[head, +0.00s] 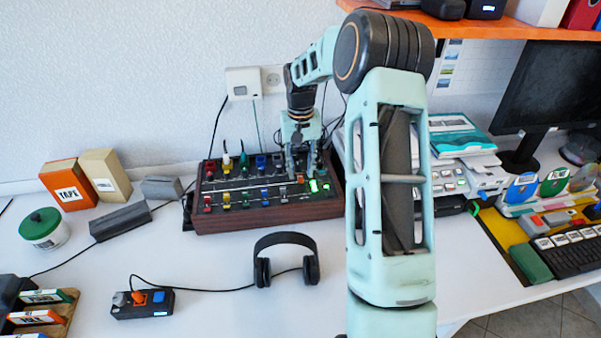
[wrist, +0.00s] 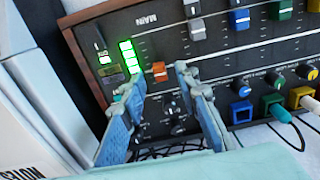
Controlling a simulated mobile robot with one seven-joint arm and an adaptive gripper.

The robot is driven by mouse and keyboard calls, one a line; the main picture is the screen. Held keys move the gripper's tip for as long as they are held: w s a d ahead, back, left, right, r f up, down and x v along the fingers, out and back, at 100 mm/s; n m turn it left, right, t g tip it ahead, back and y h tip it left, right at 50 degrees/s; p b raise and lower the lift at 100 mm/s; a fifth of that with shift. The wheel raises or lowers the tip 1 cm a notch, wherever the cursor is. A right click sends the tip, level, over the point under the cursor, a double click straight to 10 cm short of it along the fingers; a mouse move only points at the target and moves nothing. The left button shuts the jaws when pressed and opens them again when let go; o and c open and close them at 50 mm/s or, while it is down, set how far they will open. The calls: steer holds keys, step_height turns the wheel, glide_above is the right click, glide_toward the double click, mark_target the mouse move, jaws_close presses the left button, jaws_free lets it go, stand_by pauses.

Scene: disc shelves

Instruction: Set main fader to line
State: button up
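The mixer (head: 262,212) is a dark panel with wooden sides on the table, in the middle of the head view. Its main fader has an orange cap (wrist: 159,71), below the MAIN lettering in the wrist view; the cap also shows in the head view (head: 300,179). My gripper (wrist: 159,82) is open and reaches down over the panel, one finger on each side of the cap. I cannot tell whether either finger touches it. In the head view my gripper (head: 301,172) is at the panel's right end. Pale scale marks run beside the fader; I cannot pick out a target line.
A lit green level meter (wrist: 130,56) sits beside the main fader. Other coloured faders and knobs fill the panel, with plugged cables at its back. Headphones (head: 286,240) lie in front of the mixer, and printers (head: 460,165) stand to the right.

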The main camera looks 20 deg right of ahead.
mark_target(301, 176)
step_height(301, 176, up, 10)
stand_by(0.3)
steer(key=shift+r, duration=0.1)
